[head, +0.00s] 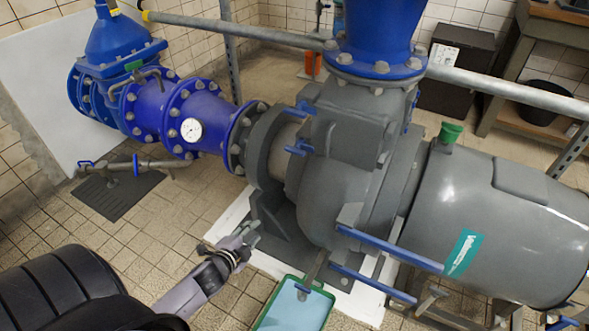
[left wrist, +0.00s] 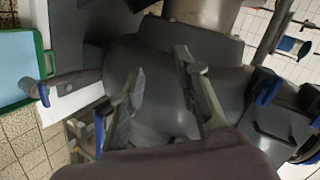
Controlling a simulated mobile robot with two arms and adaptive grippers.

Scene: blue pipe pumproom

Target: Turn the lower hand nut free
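Two small blue hand nuts sit one above the other on the grey pump's (head: 345,190) left side. The lower hand nut (head: 298,149) is below the upper hand nut (head: 304,108). My left gripper (head: 253,232) is low beside the pump's foot, below and left of the lower hand nut and apart from it. In the left wrist view, its two fingers (left wrist: 160,62) are spread with nothing between them, in front of grey pump casing. I cannot tell the lower hand nut surely in that view. My right gripper is not in view.
Two long blue bars (head: 390,247) stick out at the pump's lower front. A green-rimmed tray (head: 264,318) lies on the floor under a small blue-handled tap (head: 302,288). A blue pipe with a gauge (head: 191,130) joins from the left.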

